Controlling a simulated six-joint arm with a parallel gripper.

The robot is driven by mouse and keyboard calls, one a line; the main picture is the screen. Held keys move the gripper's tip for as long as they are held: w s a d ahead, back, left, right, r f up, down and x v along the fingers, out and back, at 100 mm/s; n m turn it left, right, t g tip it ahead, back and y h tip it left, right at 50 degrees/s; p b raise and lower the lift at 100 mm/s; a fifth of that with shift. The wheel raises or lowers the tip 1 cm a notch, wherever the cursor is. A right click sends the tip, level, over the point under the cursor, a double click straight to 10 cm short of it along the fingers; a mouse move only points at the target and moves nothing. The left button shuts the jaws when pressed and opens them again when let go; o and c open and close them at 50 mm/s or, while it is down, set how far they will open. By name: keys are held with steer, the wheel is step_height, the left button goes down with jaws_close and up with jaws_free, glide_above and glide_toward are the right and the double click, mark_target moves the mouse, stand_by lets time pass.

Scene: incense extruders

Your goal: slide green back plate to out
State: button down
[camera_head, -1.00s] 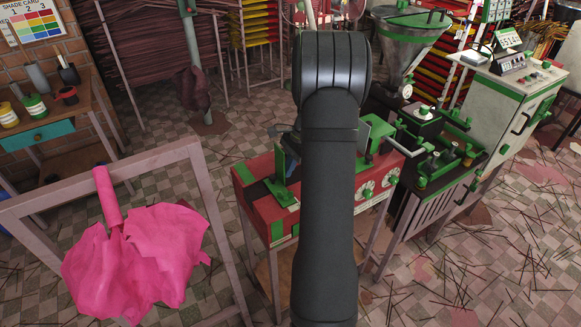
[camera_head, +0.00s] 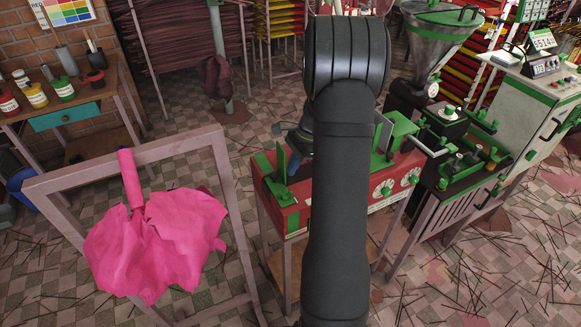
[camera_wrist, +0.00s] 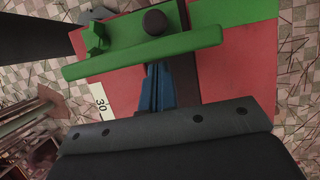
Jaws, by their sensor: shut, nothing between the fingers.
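The green back plate (camera_head: 281,160) stands upright on the left part of the red-and-green machine (camera_head: 290,215). In the wrist view, the plate (camera_wrist: 145,52) is a long green bar across the upper middle. My gripper (camera_head: 298,148) is just right of the plate, low over the machine and partly hidden by my dark arm. In the wrist view, the narrow blue fingers of my gripper (camera_wrist: 156,82) are shut and empty, with their tips up against or very near the plate's edge. Contact cannot be told for certain.
Another green plate (camera_head: 383,135) stands farther right on the machine. A pink cloth on a frame (camera_head: 150,245) is at the left. A green-topped extruder (camera_head: 465,165) stands at the right.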

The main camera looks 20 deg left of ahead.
steer(key=w+d, duration=0.2)
steer(key=shift+w+d, duration=0.25)
steer(key=shift+d, duration=0.05)
steer(key=v, duration=0.9)
steer(key=shift+r, duration=0.5)
steer(key=shift+s+a, duration=0.1)
steer(key=x, duration=0.8)
steer(key=shift+s+f, duration=0.1)
steer(key=shift+f, duration=0.2)
steer(key=s+a, duration=0.1)
steer(key=s+a+f, duration=0.1)
steer(key=s+a, duration=0.1)
steer(key=shift+s+a+f, duration=0.1)
steer(key=shift+a+f, duration=0.1)
steer(key=shift+w+d, duration=0.45)
steer(key=shift+w, duration=0.05)
steer(key=shift+s+a, duration=0.1)
